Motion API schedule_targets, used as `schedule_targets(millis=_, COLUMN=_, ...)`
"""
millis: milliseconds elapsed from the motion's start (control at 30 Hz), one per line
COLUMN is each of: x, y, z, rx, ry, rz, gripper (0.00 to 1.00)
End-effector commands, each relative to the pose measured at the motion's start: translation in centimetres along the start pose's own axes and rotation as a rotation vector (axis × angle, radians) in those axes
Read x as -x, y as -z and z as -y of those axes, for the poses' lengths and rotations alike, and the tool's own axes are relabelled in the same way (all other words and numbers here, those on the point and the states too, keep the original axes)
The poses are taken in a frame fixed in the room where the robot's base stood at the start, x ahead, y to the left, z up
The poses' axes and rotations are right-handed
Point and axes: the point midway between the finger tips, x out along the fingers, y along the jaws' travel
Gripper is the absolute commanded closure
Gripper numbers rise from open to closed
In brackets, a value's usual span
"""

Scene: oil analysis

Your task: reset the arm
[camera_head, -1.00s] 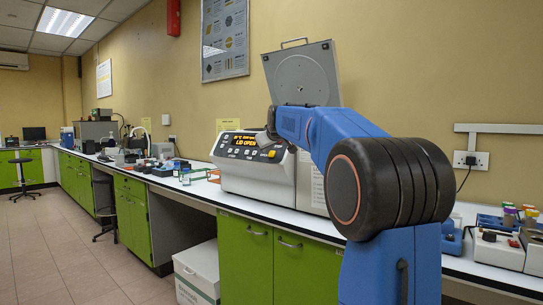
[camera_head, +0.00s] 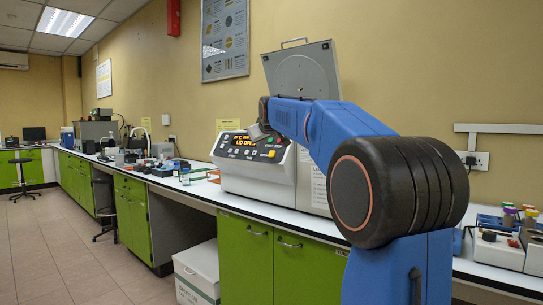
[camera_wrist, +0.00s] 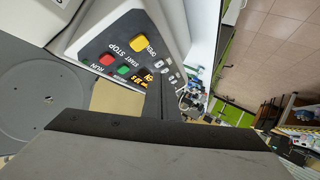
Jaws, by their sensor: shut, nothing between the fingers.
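My gripper (camera_head: 257,132) is shut and empty. It is in front of the control panel of the white centrifuge (camera_head: 285,180) on the bench and covers part of the display in the head view. In the wrist view my gripper (camera_wrist: 154,98) points past the panel with its yellow, red and green buttons. Whether it touches the machine cannot be told. My blue arm (camera_head: 340,130) reaches across in front of the centrifuge and hides part of it. The centrifuge's grey lid (camera_head: 303,72) stands raised, and the display reads lid open.
The white bench (camera_head: 290,222) runs along the wall over green cabinets. At right are a rack with colored caps (camera_head: 510,215) and a white box (camera_head: 498,250). A green rack (camera_head: 194,175) and other equipment stand to the left. The floor at left is mostly clear.

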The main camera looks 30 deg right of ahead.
Motion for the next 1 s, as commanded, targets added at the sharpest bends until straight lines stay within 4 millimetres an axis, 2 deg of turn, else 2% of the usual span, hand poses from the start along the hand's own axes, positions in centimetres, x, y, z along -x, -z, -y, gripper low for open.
schedule_targets(millis=367, x=0.1, y=-0.1, z=0.1, rx=0.0, ry=0.001, rz=0.001, gripper=1.0)
schedule_targets(millis=467, x=0.7, y=-0.8, z=0.8, rx=-0.005, ry=0.011, rz=0.011, gripper=1.0)
schedule_targets(millis=533, x=1.9, y=-1.8, z=1.8, rx=-0.012, ry=0.026, rz=0.027, gripper=1.0)
schedule_targets(millis=667, x=5.0, y=-5.3, z=5.0, rx=-0.034, ry=0.07, rz=0.076, gripper=1.0)
schedule_targets(millis=767, x=7.6, y=-8.7, z=7.8, rx=-0.052, ry=0.106, rz=0.122, gripper=1.0)
schedule_targets(millis=1000, x=13.9, y=-17.9, z=13.8, rx=-0.09, ry=0.185, rz=0.238, gripper=1.0)
